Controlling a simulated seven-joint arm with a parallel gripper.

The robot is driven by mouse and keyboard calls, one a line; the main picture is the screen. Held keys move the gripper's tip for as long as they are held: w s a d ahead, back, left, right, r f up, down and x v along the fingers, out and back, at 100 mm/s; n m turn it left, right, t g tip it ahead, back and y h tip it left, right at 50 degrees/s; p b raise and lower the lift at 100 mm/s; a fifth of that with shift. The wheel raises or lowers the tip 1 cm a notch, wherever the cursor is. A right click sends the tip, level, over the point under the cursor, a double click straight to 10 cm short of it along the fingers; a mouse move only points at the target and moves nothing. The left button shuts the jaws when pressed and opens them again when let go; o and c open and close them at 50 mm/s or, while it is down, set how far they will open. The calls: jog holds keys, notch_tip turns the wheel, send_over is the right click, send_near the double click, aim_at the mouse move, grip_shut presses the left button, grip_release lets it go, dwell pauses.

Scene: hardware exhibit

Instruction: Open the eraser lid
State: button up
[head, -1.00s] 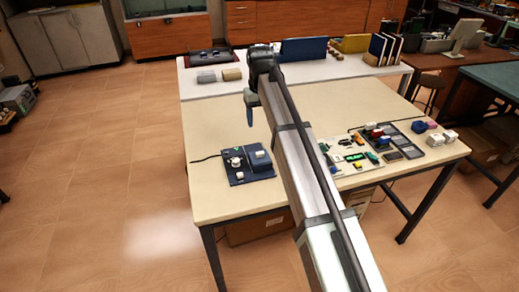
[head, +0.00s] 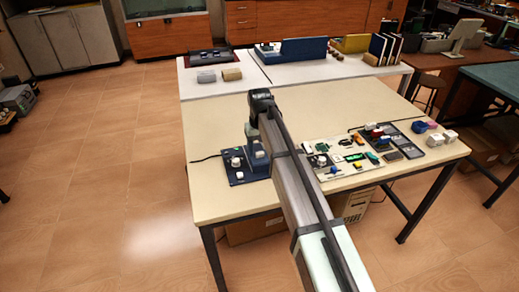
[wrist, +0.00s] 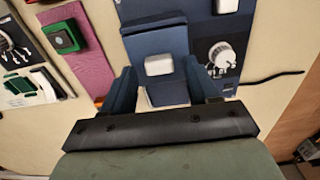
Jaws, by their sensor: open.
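The eraser is a dark blue unit (head: 237,177) at the front left of the beige table, partly hidden by my arm in the head view. In the wrist view its blue lid (wrist: 157,38) has a white block-shaped handle (wrist: 159,64) on it. A white knob on a dial (wrist: 221,55) sits on the panel to the right. My gripper (wrist: 160,68) is open, with one dark blue finger on each side of the lid near the handle. Nothing shows held between the fingers. I cannot tell whether they touch the lid.
To the right in the head view lies a board (head: 341,157) with several small coloured parts. A black cable (wrist: 272,77) runs from the unit's side. A white table (head: 300,73) with a blue panel and binders stands behind. Bare tabletop (head: 215,130) lies behind the eraser.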

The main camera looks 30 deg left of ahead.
jog(key=shift+f, duration=0.3)
grip_shut()
dwell(0.5)
